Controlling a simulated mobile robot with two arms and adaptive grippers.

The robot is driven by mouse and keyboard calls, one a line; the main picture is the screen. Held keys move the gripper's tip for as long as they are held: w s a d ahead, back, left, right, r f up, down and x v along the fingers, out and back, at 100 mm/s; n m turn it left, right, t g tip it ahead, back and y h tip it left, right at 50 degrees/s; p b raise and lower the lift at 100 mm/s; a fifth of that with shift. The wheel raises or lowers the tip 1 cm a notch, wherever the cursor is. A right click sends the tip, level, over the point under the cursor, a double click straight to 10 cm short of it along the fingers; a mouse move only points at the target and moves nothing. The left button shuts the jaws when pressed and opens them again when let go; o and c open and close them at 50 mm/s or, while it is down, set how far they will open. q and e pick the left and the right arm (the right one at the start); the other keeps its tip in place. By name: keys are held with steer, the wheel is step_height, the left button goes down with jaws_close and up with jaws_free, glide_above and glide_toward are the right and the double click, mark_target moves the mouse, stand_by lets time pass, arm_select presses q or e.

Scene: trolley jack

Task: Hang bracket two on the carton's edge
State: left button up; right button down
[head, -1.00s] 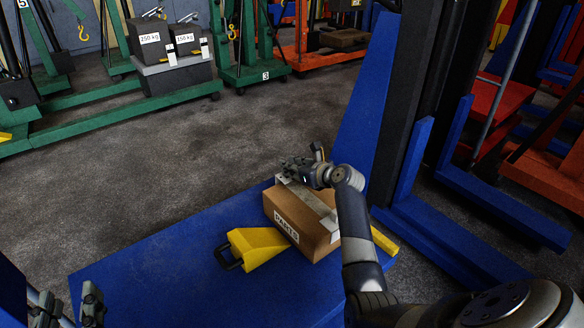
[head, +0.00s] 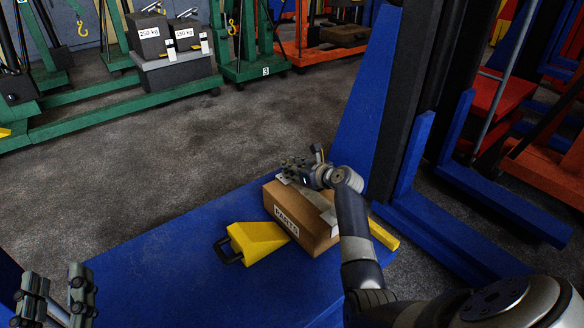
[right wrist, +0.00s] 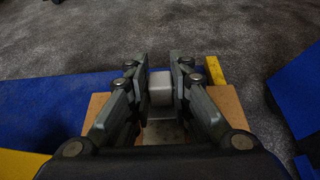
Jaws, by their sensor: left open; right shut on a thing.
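The brown carton (head: 297,228), labelled PARTS, sits on a blue platform in the head view. My right gripper (head: 290,170) is over the carton's far edge. In the right wrist view, its fingers (right wrist: 160,80) are shut on a pale grey bracket (right wrist: 161,88), with the carton's top (right wrist: 98,103) beneath. Whether the bracket touches the carton's edge, I cannot tell. A pale strip (head: 331,218) shows at the carton's right; I cannot tell if it is tape or another bracket. My left gripper (head: 57,295) is open and empty at the lower left.
A yellow wedge (head: 255,240) with a black handle stands left of the carton on the blue platform (head: 150,275). A yellow bar (head: 384,234) shows to its right. Blue lift uprights rise behind. The platform's left part is clear.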

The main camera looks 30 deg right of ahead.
steer(key=shift+f, duration=0.2)
steer(key=c, duration=1.4)
jaws_free()
steer(key=shift+o, duration=0.2)
steer(key=v, duration=1.2)
steer(key=shift+f, duration=0.1)
